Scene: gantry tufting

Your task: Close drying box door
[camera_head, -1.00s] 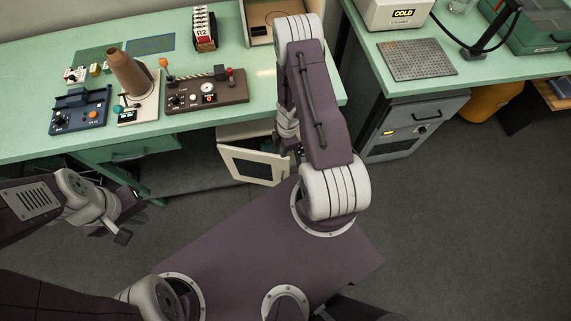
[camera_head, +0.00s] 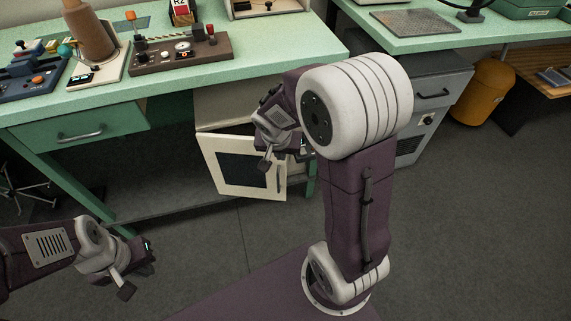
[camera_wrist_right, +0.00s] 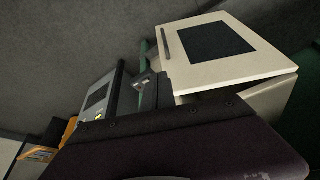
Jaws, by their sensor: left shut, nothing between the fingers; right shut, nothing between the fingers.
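The drying box (camera_head: 222,105) is a cream cabinet under the green bench. Its door (camera_head: 208,163) stands ajar, swung out toward me, with a dark window and a handle (camera_head: 280,179) near its right edge. The door (camera_wrist_right: 277,59) and part of the box (camera_wrist_right: 264,106) also show in the right wrist view. My right gripper (camera_head: 268,153) is shut and empty, in front of the door's upper right part in the head view; I cannot tell whether it touches. My left gripper (camera_head: 136,276) is shut and empty, low at the left, away from the door.
The green bench (camera_head: 225,74) runs above the box and carries a brown control panel (camera_head: 165,55). A bench leg (camera_head: 310,184) stands just right of the door. A grey cabinet (camera_head: 440,95) and an orange bin (camera_head: 484,92) stand farther right. Floor before the door is open.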

